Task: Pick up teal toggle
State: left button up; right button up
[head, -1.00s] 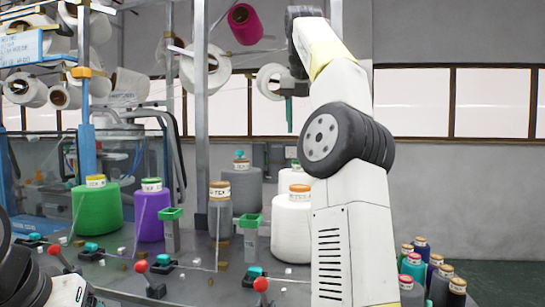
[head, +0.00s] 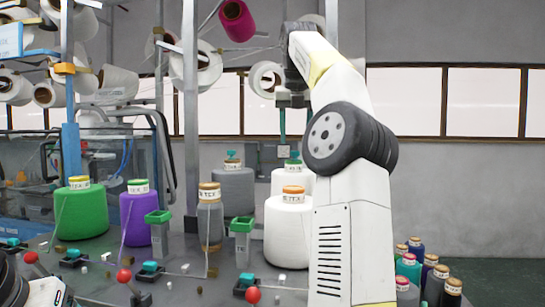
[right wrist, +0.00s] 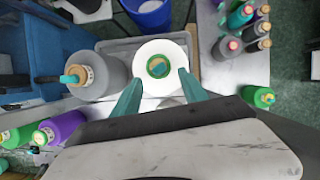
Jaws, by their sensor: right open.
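Several teal toggles sit on small black bases along the front of the grey machine table in the head view: one at left (head: 73,254), one in the middle (head: 151,267), and one nearer the right arm (head: 247,280). I cannot tell which one is meant. My right gripper (head: 283,135) points down, open and empty, high above the cones and well behind the toggles. In the right wrist view, its two teal fingers (right wrist: 160,75) are spread, with a white cone (right wrist: 160,60) below and between them. My left gripper is out of view.
Green (head: 80,212), purple (head: 139,217), grey (head: 233,190) and white (head: 289,235) cones stand behind the toggles. Red ball knobs (head: 253,295) stand close to them. Green-topped posts (head: 243,240) and a metal upright (head: 190,120) rise nearby. Small bottle-like spools (head: 434,285) stand at right.

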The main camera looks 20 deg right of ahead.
aim_at(295, 156)
jog(key=shift+x, duration=2.55)
jog(key=c, duration=1.1)
